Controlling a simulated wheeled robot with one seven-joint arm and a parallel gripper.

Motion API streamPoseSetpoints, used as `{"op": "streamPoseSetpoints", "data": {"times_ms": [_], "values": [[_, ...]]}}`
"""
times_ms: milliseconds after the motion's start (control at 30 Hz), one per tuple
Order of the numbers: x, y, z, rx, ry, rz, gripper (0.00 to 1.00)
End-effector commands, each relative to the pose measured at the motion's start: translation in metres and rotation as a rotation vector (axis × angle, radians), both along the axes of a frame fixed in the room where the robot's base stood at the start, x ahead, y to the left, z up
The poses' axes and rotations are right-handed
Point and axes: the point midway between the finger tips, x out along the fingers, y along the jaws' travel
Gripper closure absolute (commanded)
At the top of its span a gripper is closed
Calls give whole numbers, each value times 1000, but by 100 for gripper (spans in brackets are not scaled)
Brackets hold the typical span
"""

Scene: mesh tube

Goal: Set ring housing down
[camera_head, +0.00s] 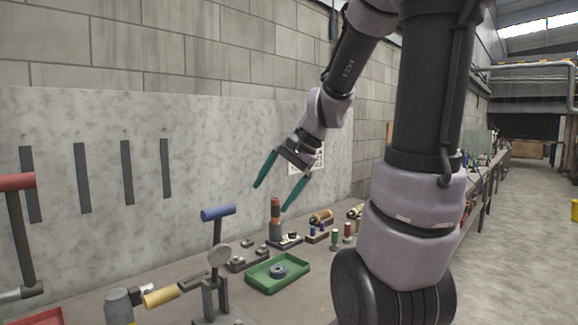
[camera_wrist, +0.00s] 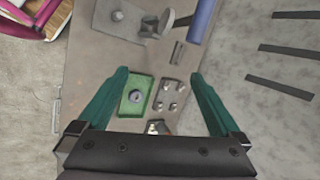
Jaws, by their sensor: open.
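The ring housing, a small dark grey ring (camera_head: 278,271), lies inside a green tray (camera_head: 297,285) on the workbench. In the wrist view the ring (camera_wrist: 135,96) sits near the middle of the green tray (camera_wrist: 125,110). My gripper (camera_head: 278,198) has teal fingers spread wide apart with nothing between them. It hangs in the air above the bench, higher than the tray and apart from it. In the wrist view both fingers of my gripper (camera_wrist: 163,85) frame the tray from above.
A dark plate with knobs (camera_wrist: 172,96) lies beside the tray. An orange and grey cylinder (camera_head: 275,212) stands behind it. Dark strips line the wall.

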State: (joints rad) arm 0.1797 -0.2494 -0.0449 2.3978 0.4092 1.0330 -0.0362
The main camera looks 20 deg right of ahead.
Motion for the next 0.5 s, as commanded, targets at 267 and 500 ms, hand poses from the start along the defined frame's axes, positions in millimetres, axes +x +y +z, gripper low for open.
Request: {"op": "streamPoseSetpoints", "data": {"times_ms": [267, 500], "values": [[-62, 7, 50, -321, -274, 239, 0], [-88, 3, 70, -478, -412, 327, 0]]}}
